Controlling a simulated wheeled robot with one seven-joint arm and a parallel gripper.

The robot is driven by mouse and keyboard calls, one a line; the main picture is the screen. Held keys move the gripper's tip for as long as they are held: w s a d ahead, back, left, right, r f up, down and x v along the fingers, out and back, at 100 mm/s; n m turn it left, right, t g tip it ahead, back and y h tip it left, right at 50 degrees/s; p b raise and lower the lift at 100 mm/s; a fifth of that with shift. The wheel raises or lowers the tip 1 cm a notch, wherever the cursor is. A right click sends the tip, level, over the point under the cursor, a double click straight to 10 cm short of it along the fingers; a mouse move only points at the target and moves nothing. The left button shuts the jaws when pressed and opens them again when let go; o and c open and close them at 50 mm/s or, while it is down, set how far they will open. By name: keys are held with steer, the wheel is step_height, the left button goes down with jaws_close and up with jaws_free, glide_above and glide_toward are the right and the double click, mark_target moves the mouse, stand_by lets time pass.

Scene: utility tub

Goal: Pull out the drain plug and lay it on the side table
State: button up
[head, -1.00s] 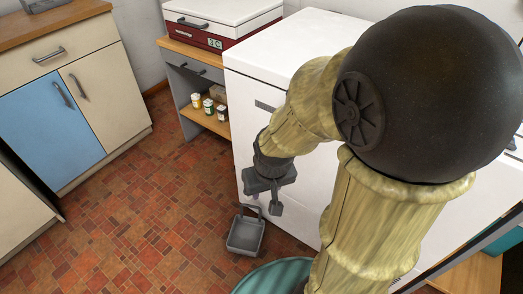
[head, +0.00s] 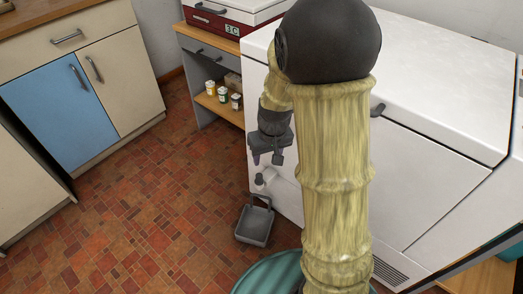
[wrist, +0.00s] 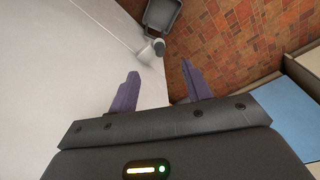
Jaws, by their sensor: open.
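The grey drain plug (head: 260,180) sits at the end of a short white spout low on the white tub-like cabinet (head: 430,160). In the wrist view the plug (wrist: 159,46) shows as a dark round cap beyond the fingertips. My gripper (head: 270,158) is above the spout beside the cabinet wall. In the wrist view my gripper (wrist: 160,72) is open, its two purple fingers apart with nothing between them. A round teal top (head: 270,276) stands at the bottom of the head view; I cannot tell for sure whether it is the side table.
A grey handled tray (head: 255,222) stands on the floor below the spout. A wood-topped shelf (head: 212,40) holds a red and white box (head: 225,20) and small jars (head: 222,96). Cabinets with a blue door (head: 55,115) line the left. The tiled floor between is clear.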

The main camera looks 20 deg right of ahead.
steer(key=n, duration=0.1)
glide_above(259, 175)
steer(key=s, duration=0.2)
step_height(259, 175, down, 6)
steer(key=shift+d, duration=0.25)
steer(key=f+b, duration=0.2)
steer(key=f, duration=0.3)
steer(key=w+f+b, duration=0.1)
steer(key=f+b, duration=0.2)
steer(key=f, duration=0.3)
steer(key=w+f+b, duration=0.1)
steer(key=f+b, duration=0.2)
steer(key=f, duration=0.3)
steer(key=shift+a+f, duration=0.15)
steer(key=shift+a, duration=0.15)
steer(key=shift+c, duration=0.4)
steer(key=c, duration=1)
